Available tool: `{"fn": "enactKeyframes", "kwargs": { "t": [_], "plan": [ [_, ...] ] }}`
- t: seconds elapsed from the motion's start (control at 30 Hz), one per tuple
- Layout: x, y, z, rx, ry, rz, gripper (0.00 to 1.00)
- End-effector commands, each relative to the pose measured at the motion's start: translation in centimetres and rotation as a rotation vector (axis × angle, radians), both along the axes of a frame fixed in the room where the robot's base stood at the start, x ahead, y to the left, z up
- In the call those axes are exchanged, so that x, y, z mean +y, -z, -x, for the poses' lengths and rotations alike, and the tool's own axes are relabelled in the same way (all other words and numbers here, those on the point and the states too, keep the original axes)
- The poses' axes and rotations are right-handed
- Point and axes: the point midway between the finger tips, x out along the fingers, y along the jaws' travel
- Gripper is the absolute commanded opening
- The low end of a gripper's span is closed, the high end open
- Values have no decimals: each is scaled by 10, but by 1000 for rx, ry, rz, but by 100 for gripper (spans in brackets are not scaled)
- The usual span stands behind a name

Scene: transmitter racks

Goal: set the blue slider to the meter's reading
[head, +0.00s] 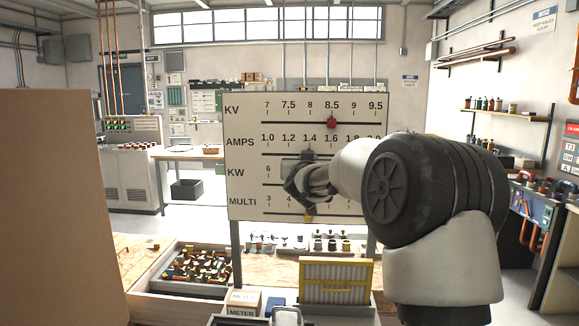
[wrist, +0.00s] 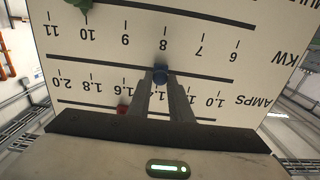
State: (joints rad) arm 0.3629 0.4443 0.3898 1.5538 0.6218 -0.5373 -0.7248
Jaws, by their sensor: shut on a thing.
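The pale scale board (head: 250,205) has KV, AMPS, KW and MULTI rows and stands ahead; it is upside down in the wrist view (wrist: 270,45). My gripper (wrist: 161,84) is shut on the blue slider, one finger on each side. In the head view my gripper (head: 308,165) covers the slider. No meter reading can be made out in either view.
A red slider (head: 331,122) is near 8.5 on KV. A yellow slider (head: 308,217) is on the MULTI slot, and a green one (wrist: 82,5) near 10 on KW. A brown panel (head: 55,210) blocks the left. Trays and a yellow-framed box (head: 336,282) stand below the board.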

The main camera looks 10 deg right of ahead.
Motion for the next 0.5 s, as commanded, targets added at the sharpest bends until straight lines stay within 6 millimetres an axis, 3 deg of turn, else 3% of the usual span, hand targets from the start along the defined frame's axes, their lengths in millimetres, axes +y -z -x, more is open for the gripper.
{"fn": "enactKeyframes", "kwargs": {
  "t": [0.33, 0.37, 0.43, 0.5],
  "plan": [
    [-3, 0, 1, 2, -1, -2, 0],
    [-3, 0, 1, 2, -1, -2, 24],
    [-2, 0, 1, 2, -1, -2, 35],
    [-2, 0, 1, 1, -1, -1, 37]
  ]
}}
